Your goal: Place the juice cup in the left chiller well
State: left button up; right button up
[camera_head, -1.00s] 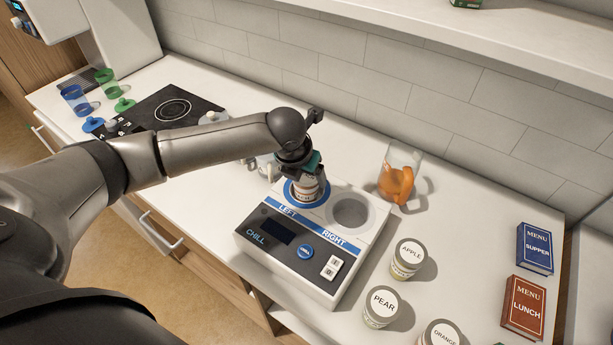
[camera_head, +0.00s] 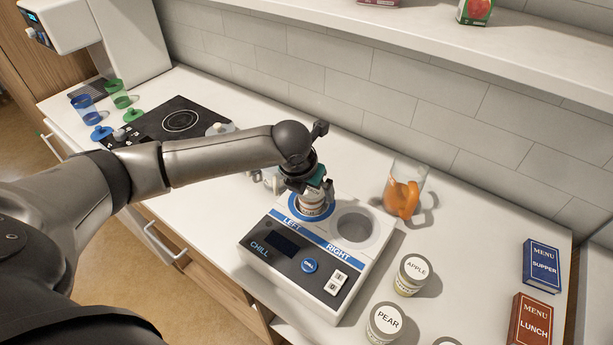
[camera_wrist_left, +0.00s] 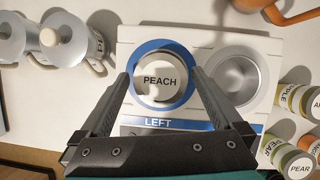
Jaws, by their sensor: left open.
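The chiller (camera_head: 262,250) is a white box on the counter with wells marked LEFT and RIGHT. A cup with a white lid reading PEACH (camera_wrist_left: 160,82) stands in the blue-ringed left well; its side (camera_head: 313,205) shows below my gripper in the head view. The right well (camera_head: 353,228) is empty. My left gripper (camera_head: 311,190) is over the left well. In the left wrist view its open fingers (camera_wrist_left: 162,88) stand on either side of the PEACH cup, with a gap visible on the right. My right gripper is not in view.
APPLE (camera_head: 413,270) and PEAR (camera_head: 384,322) cups stand right of the chiller. A dark hob (camera_head: 180,120) and blue and green cups are at left.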

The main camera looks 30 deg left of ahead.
pick_arm(q)
jog(key=p+v, duration=0.1)
jog(key=v, duration=1)
